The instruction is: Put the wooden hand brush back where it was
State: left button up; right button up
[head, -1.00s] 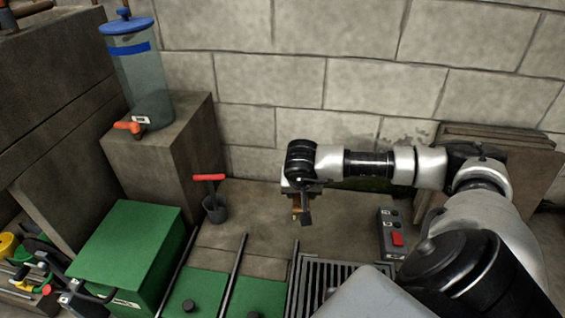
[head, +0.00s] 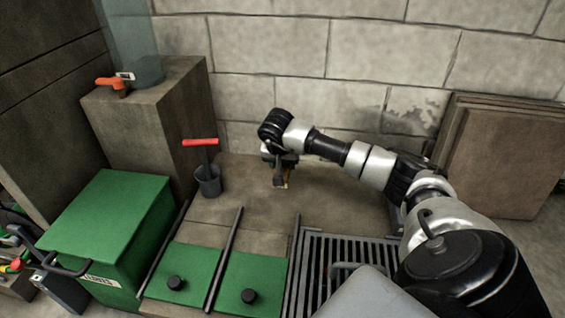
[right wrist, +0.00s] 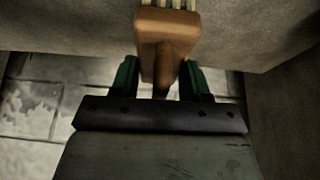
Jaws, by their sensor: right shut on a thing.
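The wooden hand brush (right wrist: 165,30) is between the green fingers of my right gripper (right wrist: 160,72) in the right wrist view. Its orange-brown wooden body points away from the palm, with pale bristles at the top edge of the picture. In the head view my right gripper (head: 279,176) points down over the brown ledge (head: 240,205), and only a small light bit of the brush (head: 286,181) shows. I cannot tell whether the brush touches the ledge. My left gripper is not in view.
A dark pot (head: 207,182) with a red-handled tool stands left of the gripper. A green box (head: 105,235), green lids (head: 185,268) and a metal grate (head: 345,255) lie in front. A block wall (head: 270,60) rises behind. Brown boards (head: 505,160) lean at right.

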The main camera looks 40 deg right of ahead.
aim_at(283, 171)
notch_tip(283, 171, down, 4)
jog(key=b, duration=0.4)
jog(key=shift+f, duration=0.1)
jog(key=o, duration=1)
